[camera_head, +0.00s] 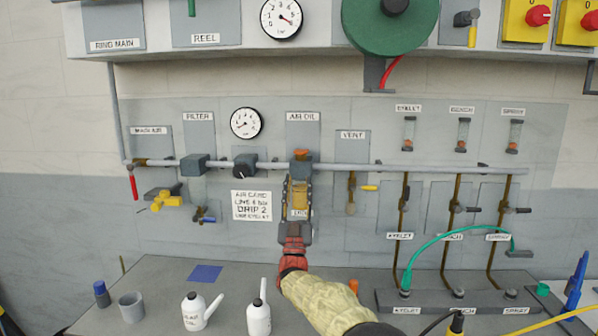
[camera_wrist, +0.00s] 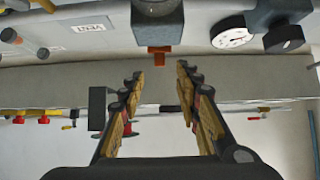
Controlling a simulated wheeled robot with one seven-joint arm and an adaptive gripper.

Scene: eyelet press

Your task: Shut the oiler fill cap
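The oiler (camera_head: 302,168) hangs on the air pipe under the AIR OIL label, with its amber bowl partly hidden behind my gripper. An orange fill cap (camera_head: 301,153) shows at the top of the oiler's block. In the wrist view, which looks upside down, the orange-brown cap (camera_wrist: 159,56) sticks out from the grey block (camera_wrist: 157,22). I cannot tell if the cap is fully seated. My gripper (camera_head: 299,183) points up in front of the bowl. In the wrist view my gripper (camera_wrist: 160,73) has its fingers apart and nothing between them; the cap appears beyond the fingertips, near the centre.
The filter (camera_head: 195,165) and regulator knob (camera_head: 245,168) are left of the oiler; the vent valve (camera_head: 352,185) is right. A white oil can (camera_head: 198,311) and another bottle (camera_head: 259,317) stand on the bench below. A green hose (camera_head: 440,238) loops at right.

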